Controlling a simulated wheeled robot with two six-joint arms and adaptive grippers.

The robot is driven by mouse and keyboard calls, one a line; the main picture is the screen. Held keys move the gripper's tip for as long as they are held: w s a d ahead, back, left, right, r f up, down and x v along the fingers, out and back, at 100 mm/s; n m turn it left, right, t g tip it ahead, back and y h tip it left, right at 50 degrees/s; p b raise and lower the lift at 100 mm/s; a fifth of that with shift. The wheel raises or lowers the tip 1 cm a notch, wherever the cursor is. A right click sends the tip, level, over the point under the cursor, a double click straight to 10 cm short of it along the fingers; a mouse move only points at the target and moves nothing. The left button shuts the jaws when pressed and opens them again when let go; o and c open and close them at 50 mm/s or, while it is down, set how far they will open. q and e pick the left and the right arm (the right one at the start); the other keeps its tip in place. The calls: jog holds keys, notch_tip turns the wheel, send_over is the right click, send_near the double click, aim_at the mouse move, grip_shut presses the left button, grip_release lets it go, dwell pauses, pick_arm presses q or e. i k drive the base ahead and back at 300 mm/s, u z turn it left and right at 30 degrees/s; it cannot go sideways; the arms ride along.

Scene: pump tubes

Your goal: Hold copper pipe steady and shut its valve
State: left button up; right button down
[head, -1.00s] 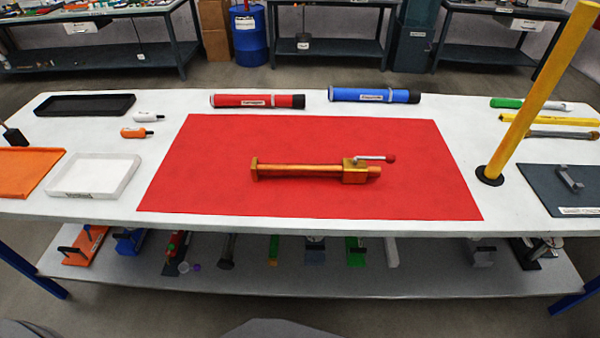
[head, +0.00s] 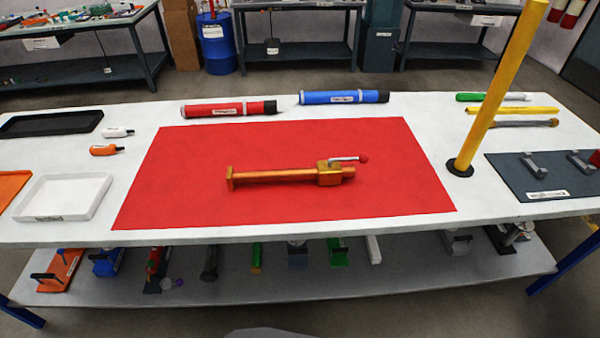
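The copper pipe (head: 275,176) lies on its side on the red mat (head: 400,195), near the mat's middle. A flange is at its left end and the valve body (head: 329,174) is near its right end. The valve's silver lever (head: 345,160) has a red tip and lies roughly along the pipe, pointing right. Neither of my grippers shows in the head view. Nothing touches the pipe apart from the mat.
A yellow post (head: 497,85) stands at the right of the white table (head: 90,228). Red (head: 228,108) and blue (head: 343,97) tubes lie behind the mat. A white tray (head: 62,197) is at left, a dark board (head: 550,180) at right. The mat around the pipe is clear.

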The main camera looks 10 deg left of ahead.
aim_at(362, 158)
jog(key=u, duration=0.1)
jog(key=k, duration=0.5)
jog(key=z, duration=0.75)
jog(key=i, duration=0.7)
jog(key=u, duration=0.5)
jog(key=i, duration=0.6)
jog(key=u, duration=0.65)
